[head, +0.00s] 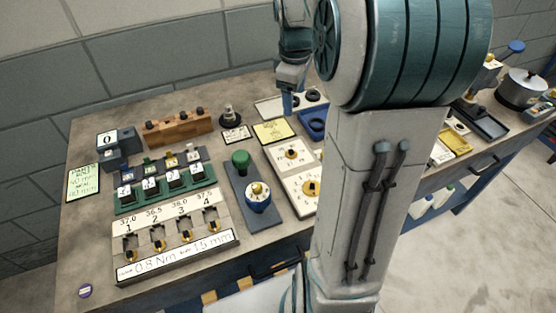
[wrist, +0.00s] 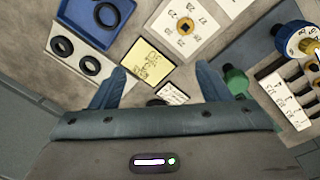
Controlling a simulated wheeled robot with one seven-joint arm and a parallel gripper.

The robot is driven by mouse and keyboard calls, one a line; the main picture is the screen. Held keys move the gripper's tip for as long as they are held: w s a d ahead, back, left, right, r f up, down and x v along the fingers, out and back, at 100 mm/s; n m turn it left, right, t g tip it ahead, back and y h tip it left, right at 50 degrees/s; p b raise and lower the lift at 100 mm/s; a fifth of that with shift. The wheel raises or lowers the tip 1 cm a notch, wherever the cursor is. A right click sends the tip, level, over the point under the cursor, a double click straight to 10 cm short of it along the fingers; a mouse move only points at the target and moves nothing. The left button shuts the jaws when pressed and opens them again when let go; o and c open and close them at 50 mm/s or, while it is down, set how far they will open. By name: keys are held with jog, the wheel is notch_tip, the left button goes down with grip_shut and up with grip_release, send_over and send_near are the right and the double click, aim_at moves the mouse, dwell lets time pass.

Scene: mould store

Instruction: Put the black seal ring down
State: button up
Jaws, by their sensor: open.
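My gripper (wrist: 162,70) is open, with no ring visible between its fingers; it also shows in the head view (head: 288,106), above the back of the bench. Two black seal rings (wrist: 62,46) (wrist: 91,64) lie side by side on a pale mat (wrist: 76,78) in the wrist view, left of my left finger and apart from it. Another black ring (wrist: 107,13) lies in the blue tray (wrist: 72,20). Which ring the task means I cannot tell. A dark round thing (wrist: 155,102) shows close to my gripper's body, partly hidden.
A yellow note (wrist: 150,66) and a small white card (wrist: 172,93) lie below the fingers. A green knob (wrist: 235,80) stands near the right finger. A white dial board (head: 294,155), a wooden block (head: 178,128) and a numbered rack (head: 175,240) crowd the bench.

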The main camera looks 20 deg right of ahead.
jog(key=s+a+f+m+t, duration=0.1)
jog(key=s+a+m, duration=0.3)
jog(key=s, duration=0.5)
jog(key=s+a+f+m+t, duration=0.1)
jog(key=s+a+m, duration=0.4)
jog(key=s+a, duration=0.3)
jog(key=shift+s+a+f+y, duration=0.25)
jog(key=shift+s+a+y, duration=0.1)
jog(key=shift+y, duration=0.05)
jog(key=shift+c, duration=0.3)
